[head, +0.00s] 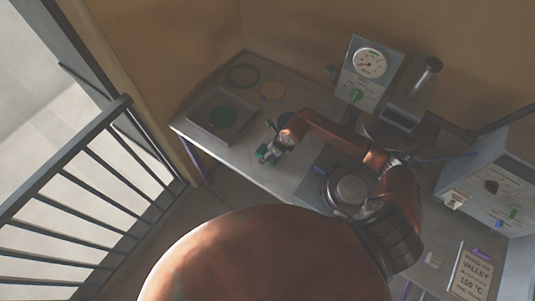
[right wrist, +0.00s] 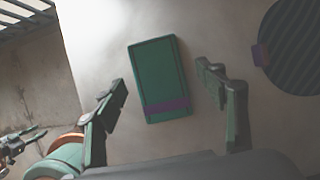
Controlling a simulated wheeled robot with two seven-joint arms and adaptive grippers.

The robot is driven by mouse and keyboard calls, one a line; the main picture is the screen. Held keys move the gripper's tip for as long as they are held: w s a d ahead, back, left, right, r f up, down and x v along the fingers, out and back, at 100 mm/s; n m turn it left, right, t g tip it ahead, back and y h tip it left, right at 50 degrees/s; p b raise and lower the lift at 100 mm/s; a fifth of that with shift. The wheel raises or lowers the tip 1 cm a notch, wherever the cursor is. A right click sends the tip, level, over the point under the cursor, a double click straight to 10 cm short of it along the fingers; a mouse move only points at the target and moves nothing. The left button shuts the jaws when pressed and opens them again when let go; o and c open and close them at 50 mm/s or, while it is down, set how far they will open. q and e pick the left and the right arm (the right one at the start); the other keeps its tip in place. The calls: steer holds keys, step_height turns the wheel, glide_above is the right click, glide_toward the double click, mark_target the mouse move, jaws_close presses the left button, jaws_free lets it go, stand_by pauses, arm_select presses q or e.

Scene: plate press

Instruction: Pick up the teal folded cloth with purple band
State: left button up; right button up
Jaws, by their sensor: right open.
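The teal folded cloth (right wrist: 158,75) with its purple band (right wrist: 168,107) lies flat on the grey worktop in the right wrist view. The band crosses its lower end. My right gripper (right wrist: 162,78) is open, with one finger on each side of the cloth. In the head view my right gripper (head: 268,150) is over the front part of the worktop, and I cannot clearly make out the cloth there. What looks like my left gripper (right wrist: 22,138) shows small at the lower left of the wrist view.
A dark ribbed disc (right wrist: 296,45) with a purple tab lies right of the cloth. A railing (head: 60,170) runs at the left.

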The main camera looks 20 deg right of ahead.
mark_target(265, 150)
steer(key=shift+f, duration=0.2)
steer(key=shift+c, duration=0.4)
steer(key=c, duration=1.2)
steer(key=shift+o, duration=0.2)
steer(key=shift+r, duration=0.1)
step_height(265, 150, up, 4)
steer(key=p, duration=0.2)
steer(key=shift+r+p, duration=0.2)
steer(key=shift+p, duration=0.1)
steer(key=s+r+p, duration=0.9)
steer(key=s, duration=0.5)
